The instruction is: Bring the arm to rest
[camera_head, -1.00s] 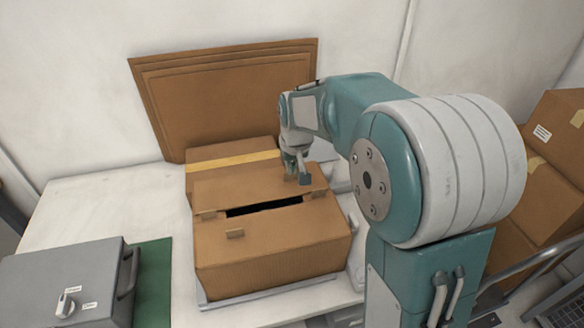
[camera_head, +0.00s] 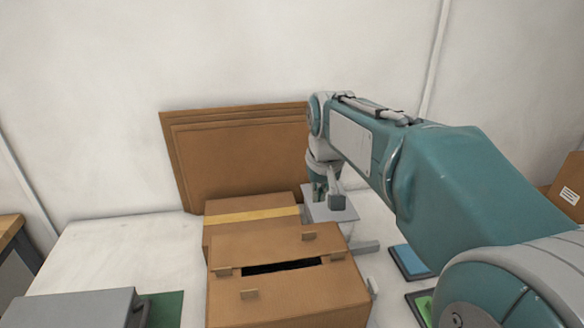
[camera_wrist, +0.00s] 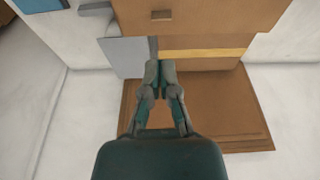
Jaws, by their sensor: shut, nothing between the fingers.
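My gripper (camera_head: 333,200) points down at the right of the cardboard boxes, above a small grey-white block on the table. In the wrist view my gripper (camera_wrist: 160,66) has its two fingertips together with nothing between them. The front cardboard box (camera_head: 285,293) has a dark slot between its top flaps and small tabs along them. My gripper is apart from this box. My arm reaches in from the right and hides part of the table.
A taped box (camera_head: 250,219) stands behind the slotted one, with flat cardboard sheets (camera_head: 240,160) leaning on the wall. A grey case (camera_head: 75,308) is at front left. Blue (camera_head: 410,261) and green (camera_head: 424,304) pads lie at right. The table's left part (camera_head: 120,250) is clear.

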